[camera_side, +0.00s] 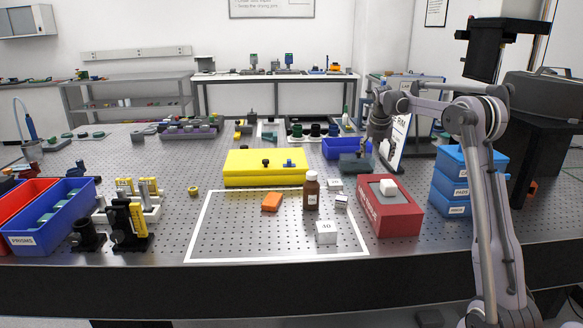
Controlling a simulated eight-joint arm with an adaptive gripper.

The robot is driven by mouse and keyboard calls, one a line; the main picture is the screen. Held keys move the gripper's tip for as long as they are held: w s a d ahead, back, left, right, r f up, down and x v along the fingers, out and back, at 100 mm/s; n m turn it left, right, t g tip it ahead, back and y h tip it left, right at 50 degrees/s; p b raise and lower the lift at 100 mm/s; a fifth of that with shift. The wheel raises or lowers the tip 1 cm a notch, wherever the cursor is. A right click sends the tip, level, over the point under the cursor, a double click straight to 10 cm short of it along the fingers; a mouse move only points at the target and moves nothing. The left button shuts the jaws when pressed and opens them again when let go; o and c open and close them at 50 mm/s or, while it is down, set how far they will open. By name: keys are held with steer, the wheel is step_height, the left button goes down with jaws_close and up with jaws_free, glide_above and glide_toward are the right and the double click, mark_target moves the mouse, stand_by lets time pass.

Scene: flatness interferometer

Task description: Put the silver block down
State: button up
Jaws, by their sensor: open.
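A small silver-grey block (341,202) with a pale face lies on the perforated table, at the right side of the white outlined square (228,258). A larger whitish block (326,233) with dark lettering sits in the square's front right part. It is unclear which of these is the silver block. My gripper (368,152) is open, pointing down above a dark grey box (355,167) behind the square. It is apart from both blocks, and I see nothing held in it. The fingertips are small and hard to make out.
A brown bottle (311,192) and an orange block (271,202) stand in the square. The square's left part is clear.

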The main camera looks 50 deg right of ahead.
steer(key=s+a+r+m+t+y, duration=0.15)
steer(key=a+m, duration=0.35)
steer(key=a, duration=0.9)
steer(key=a+r+m+t, duration=0.25)
steer(key=a+m, duration=0.35)
steer(key=a, duration=0.7)
steer(key=s+a+f+m+y, duration=0.1)
steer(key=s+a+f+m, duration=0.3)
steer(key=a, duration=0.5)
steer(key=s+a+f+m+t+y, duration=0.1)
steer(key=s+a+f+m, duration=0.2)
steer(key=s+a+m, duration=0.4)
steer(key=s+a, duration=0.2)
steer(key=a, duration=0.1)
steer(key=shift+f+t, duration=0.3)
steer(key=shift+f, duration=0.05)
steer(key=shift+o, duration=0.5)
steer(key=shift+w+y, duration=0.1)
steer(key=shift+y, duration=0.15)
